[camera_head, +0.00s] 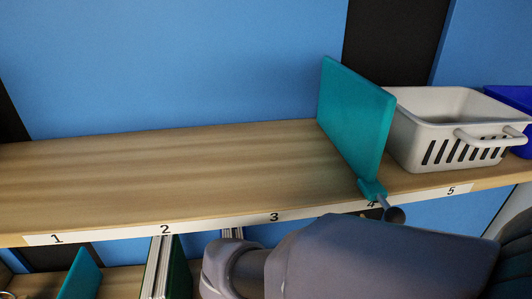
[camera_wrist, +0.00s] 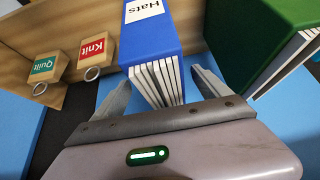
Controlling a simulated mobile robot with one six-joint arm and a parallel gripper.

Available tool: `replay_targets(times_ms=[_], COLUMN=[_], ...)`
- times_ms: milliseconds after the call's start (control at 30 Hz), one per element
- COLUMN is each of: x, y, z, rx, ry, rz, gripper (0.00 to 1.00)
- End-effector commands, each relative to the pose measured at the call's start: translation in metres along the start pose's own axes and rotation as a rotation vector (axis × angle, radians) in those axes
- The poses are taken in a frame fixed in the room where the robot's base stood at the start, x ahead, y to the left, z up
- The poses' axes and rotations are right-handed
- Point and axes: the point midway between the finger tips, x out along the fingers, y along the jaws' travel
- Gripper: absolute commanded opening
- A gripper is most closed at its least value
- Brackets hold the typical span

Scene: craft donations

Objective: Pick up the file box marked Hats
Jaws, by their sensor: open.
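The blue file box (camera_wrist: 149,38) has a white label reading Hats (camera_wrist: 143,10) and shows upside down in the wrist view. White sheets or folders with dark gaps show at its near end. My gripper (camera_wrist: 160,88) is open, with one finger on each side of this near end. I cannot tell whether either finger touches the box. In the head view I cannot make out the Hats box; my arm covers part of the lower shelf.
A green file box (camera_wrist: 258,35) stands close right of my gripper in the wrist view. Small boxes marked Knit (camera_wrist: 92,52) and Quilt (camera_wrist: 46,68) are left. The upper shelf (camera_head: 150,180) is bare left of a teal divider (camera_head: 355,115); a white basket (camera_head: 430,120) stands right.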

Motion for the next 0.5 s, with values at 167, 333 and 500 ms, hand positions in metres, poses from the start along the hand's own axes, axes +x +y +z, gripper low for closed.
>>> replay_targets(times_ms=[167, 333, 500], x=[0.031, 0.055, 0.055], y=[0.001, 0.0, 0.0], z=[0.002, 0.001, 0.0], rx=[-0.002, 0.0, 0.0], ry=[-0.003, 0.0, 0.001], rz=[0.002, 0.0, -0.001], gripper=[0.86, 0.86, 0.86])
